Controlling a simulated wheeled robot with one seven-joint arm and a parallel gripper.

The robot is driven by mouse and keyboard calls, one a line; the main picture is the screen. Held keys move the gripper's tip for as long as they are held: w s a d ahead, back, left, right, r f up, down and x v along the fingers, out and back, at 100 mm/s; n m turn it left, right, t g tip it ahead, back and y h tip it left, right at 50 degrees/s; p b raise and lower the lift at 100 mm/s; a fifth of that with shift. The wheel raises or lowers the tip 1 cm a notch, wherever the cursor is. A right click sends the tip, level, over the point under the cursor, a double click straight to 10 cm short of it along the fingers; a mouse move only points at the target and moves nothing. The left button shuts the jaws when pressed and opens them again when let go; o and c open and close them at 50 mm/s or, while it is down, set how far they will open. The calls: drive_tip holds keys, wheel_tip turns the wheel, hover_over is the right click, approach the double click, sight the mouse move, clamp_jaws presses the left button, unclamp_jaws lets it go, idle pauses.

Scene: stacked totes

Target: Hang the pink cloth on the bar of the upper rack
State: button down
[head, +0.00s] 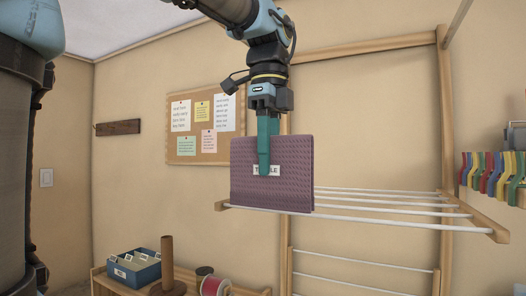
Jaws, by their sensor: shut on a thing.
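The cloth (290,178) is a mauve-pink, textured folded piece with a white label that my gripper partly covers. It hangs upright and looks flat. My gripper (264,172) comes down from above and is shut on the cloth near its middle. The upper rack (484,224) has wooden side arms and several white bars (385,221). The cloth is at the left part of this rack and hides part of the bars. Its lower edge shows close to the front bar; I cannot tell whether it touches a bar.
Lower white bars (365,266) show below the upper rack. Colored hangers (490,175) hang at the right. A wooden shelf (190,278) at lower left holds a blue box (134,270), a wooden peg (167,262) and a red spool (212,285). The bars right of the cloth are bare.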

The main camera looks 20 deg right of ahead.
drive_tip(key=shift+w+d+p, duration=1.65)
drive_tip(key=shift+w+d, duration=0.35)
drive_tip(key=shift+w, duration=0.15)
wheel_tip(320, 180, down, 13)
drive_tip(key=b, duration=0.8)
drive_tip(key=shift+f, duration=0.1)
drive_tip(key=c, duration=0.6)
unclamp_jaws()
wheel_tip(320, 180, up, 11)
drive_tip(key=shift+f, duration=0.1)
drive_tip(key=shift+s, duration=0.15)
